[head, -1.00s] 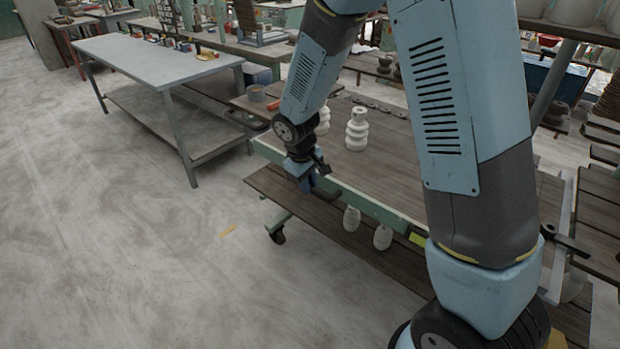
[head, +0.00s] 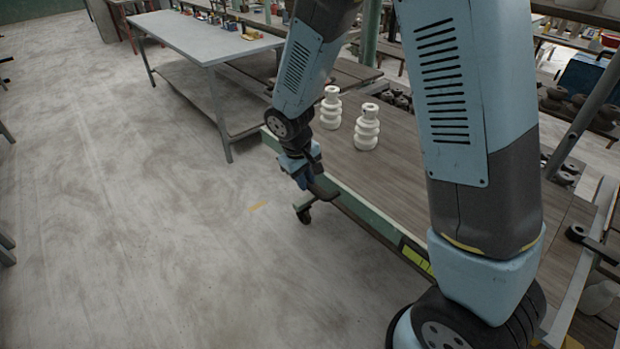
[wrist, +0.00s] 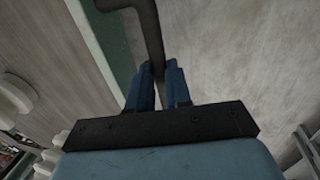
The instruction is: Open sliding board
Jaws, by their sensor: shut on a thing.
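The sliding board (head: 400,175) is a grey-brown wooden top with a green front edge. It also fills the left of the wrist view (wrist: 60,50). A dark bent handle (head: 326,193) sticks out from the green edge. My gripper (head: 308,181) is at that handle, on the outer side of the edge. In the wrist view, the blue fingers (wrist: 158,74) are closed around the dark handle bar (wrist: 150,25). Two white ridged clay pieces (head: 367,128) (head: 331,107) stand upright on the board.
A grey table (head: 195,38) stands at the back left. The concrete floor (head: 130,220) to the left is wide and clear. A shelf with dark pieces (head: 575,105) is at the right.

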